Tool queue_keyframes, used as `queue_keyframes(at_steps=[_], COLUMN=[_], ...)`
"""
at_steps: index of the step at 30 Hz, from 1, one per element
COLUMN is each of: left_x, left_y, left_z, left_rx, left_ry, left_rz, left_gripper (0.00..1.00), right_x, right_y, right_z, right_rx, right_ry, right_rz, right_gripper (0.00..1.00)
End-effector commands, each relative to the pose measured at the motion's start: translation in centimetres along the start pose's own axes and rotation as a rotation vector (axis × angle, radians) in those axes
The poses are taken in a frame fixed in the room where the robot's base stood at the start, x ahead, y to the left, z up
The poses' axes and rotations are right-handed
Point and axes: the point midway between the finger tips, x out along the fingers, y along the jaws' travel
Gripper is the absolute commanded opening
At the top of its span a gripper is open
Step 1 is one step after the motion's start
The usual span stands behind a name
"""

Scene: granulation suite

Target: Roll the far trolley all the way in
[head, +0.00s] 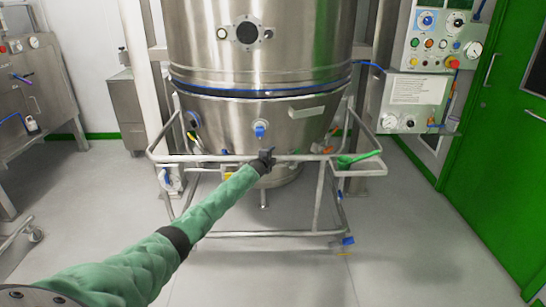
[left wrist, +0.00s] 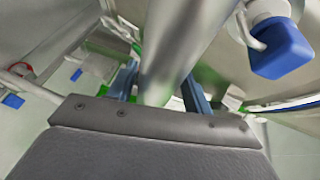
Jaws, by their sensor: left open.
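The trolley (head: 210,158) is a steel tube frame at the centre of the head view, with a tapered steel bowl (head: 220,125) within it, below a large steel vessel (head: 290,45). My left arm reaches forward to its front top rail. My left gripper (head: 267,154) is at the middle of that rail. In the left wrist view, the open blue-grey fingers of the gripper (left wrist: 160,88) lie on either side of a steel tube (left wrist: 175,50). Whether they touch it, I cannot tell. My right gripper is not in view.
A green scoop (head: 358,158) lies on a side holder at the trolley's right. A control panel (head: 432,38) and a green door (head: 505,140) stand at the right. Steel equipment (head: 30,90) stands at the left. The grey floor (head: 400,240) in front is clear.

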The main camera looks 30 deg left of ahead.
Motion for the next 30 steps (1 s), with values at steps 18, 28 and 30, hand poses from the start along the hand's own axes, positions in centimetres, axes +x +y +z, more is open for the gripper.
queue_keyframes(at_steps=[18,28,30], left_x=[-6.1,-6.4,-6.4], left_y=[0.5,0.6,0.6], left_z=[-0.2,-0.3,-0.3], left_rx=[0.000,-0.001,-0.001], left_ry=[0.002,0.002,0.002], left_rz=[0.005,0.006,0.006], left_gripper=[0.50,0.50,0.50], right_x=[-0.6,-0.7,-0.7], right_y=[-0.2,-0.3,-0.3], right_z=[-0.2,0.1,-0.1], right_rx=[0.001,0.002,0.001], right_ry=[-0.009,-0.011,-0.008], right_rz=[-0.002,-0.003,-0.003], right_gripper=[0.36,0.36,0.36])
